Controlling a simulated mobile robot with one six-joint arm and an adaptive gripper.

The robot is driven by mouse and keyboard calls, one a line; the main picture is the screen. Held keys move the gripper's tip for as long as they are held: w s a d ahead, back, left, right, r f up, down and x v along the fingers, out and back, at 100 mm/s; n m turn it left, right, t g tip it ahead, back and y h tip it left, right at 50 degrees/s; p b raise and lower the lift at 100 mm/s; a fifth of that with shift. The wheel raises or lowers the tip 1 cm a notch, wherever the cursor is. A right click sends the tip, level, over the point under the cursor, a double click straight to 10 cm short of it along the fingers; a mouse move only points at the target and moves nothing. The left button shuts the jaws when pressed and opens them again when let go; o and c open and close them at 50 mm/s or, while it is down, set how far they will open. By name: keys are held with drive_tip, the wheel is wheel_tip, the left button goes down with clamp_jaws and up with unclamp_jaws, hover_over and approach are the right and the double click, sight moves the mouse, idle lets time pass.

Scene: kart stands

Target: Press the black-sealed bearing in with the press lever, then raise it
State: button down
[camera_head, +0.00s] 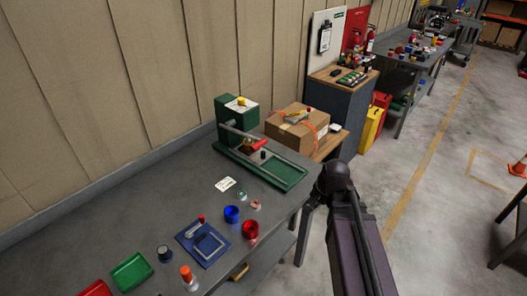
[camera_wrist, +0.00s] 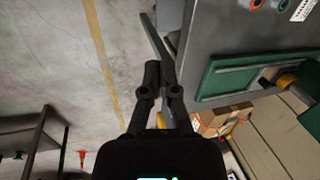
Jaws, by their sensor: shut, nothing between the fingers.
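The green press (camera_head: 237,125) stands on the grey workbench, with a long green base tray toward the right. A lever with a red grip (camera_head: 259,146) lies across its middle, low over the base. A small dark piece sits near the grip; I cannot tell whether it is the black-sealed bearing. In the wrist view the press base (camera_wrist: 235,82) shows at the right. My gripper (camera_wrist: 158,68) is shut and empty, over the floor beside the bench and apart from the press. In the head view my arm shows at the bench's right end.
On the workbench (camera_head: 135,230) are a white card (camera_head: 225,184), small rings, a blue cup (camera_head: 232,214), a red cup (camera_head: 250,229), a blue mat (camera_head: 203,243) and a green tray (camera_head: 131,272). A cardboard box (camera_head: 297,128) stands behind the press.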

drive_tip(key=w+a+r+m+t+y, duration=0.2)
drive_tip(key=w+a+r+m+y, duration=0.1)
drive_tip(key=w+m, duration=0.4)
drive_tip(key=w+a+r+m+t+y, duration=0.3)
drive_tip(key=w+a+r+m, duration=0.2)
drive_tip(key=m, duration=0.7)
drive_tip(key=shift+w+a+p, duration=0.35)
drive_tip(key=shift+w+a, duration=0.8)
drive_tip(key=shift+w, duration=0.1)
drive_tip(key=shift+f, duration=0.1)
drive_tip(key=shift+b+x, duration=3.1)
drive_tip(key=shift+x, duration=2.1)
drive_tip(key=shift+w+a+r+p, duration=0.15)
drive_tip(key=shift+a+r+p, duration=0.05)
drive_tip(key=shift+r+p, duration=0.85)
drive_tip(key=shift+w+a+r+p, duration=0.1)
drive_tip(key=shift+a+r+p, duration=0.05)
drive_tip(key=shift+r+p, duration=0.95)
